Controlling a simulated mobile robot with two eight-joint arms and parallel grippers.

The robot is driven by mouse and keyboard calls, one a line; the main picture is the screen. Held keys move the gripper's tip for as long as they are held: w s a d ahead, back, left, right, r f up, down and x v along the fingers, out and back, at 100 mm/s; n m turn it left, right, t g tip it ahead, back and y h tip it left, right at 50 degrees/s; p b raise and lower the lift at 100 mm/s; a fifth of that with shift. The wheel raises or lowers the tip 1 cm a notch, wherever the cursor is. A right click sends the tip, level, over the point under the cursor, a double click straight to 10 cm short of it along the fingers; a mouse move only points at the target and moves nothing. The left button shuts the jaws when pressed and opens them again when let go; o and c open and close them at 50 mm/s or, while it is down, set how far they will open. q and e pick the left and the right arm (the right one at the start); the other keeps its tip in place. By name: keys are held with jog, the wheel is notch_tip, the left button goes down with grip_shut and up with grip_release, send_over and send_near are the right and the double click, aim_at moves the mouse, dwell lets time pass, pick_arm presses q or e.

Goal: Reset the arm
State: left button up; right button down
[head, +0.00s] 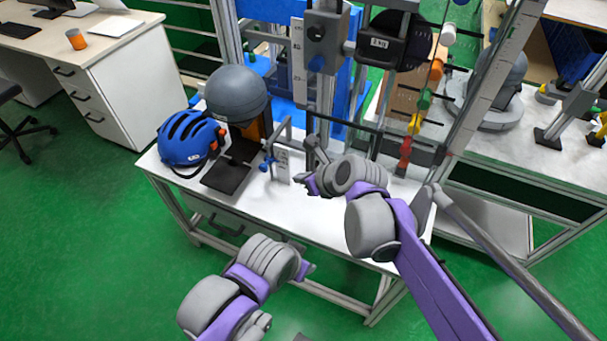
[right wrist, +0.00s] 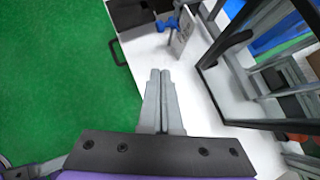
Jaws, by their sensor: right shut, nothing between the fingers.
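My right gripper (head: 302,178) is low over the white table, in front of the drop tower (head: 325,60) and to the right of a small clamp with a blue knob (head: 267,163). In the right wrist view its fingers (right wrist: 160,75) are pressed together with nothing between them. The blue knob (right wrist: 168,23) shows beyond the fingertips, apart from them. My left arm (head: 270,260) is bent in front of the table edge. Its finger opening cannot be made out.
A blue helmet (head: 188,138) and a grey headform (head: 236,93) are at the table's left end. The tower's frame posts (head: 480,85) rise close to my right arm. A desk (head: 105,50) stands at the back left. Green floor (head: 80,230) is clear at the left.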

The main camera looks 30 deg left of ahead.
jog(key=shift+s+d+r, duration=0.15)
jog(key=shift+s+r, duration=0.5)
jog(key=shift+s, duration=0.05)
jog(key=d+n+t+h+p, duration=0.3)
jog(key=d+n, duration=0.7)
jog(key=d, duration=1.4)
jog(key=s+d+f+n+h+p, duration=0.1)
jog(key=s+d+n+h, duration=0.1)
jog(key=s+d+n, duration=0.3)
jog(key=s+d+f+n+h+p, duration=0.1)
jog(key=s+d+n, duration=0.5)
jog(key=d, duration=0.8)
jog(key=h+p, duration=0.1)
jog(key=h, duration=0.1)
jog(key=shift+s+d+f+n+g+h+p, duration=0.3)
jog(key=shift+s+f, duration=0.05)
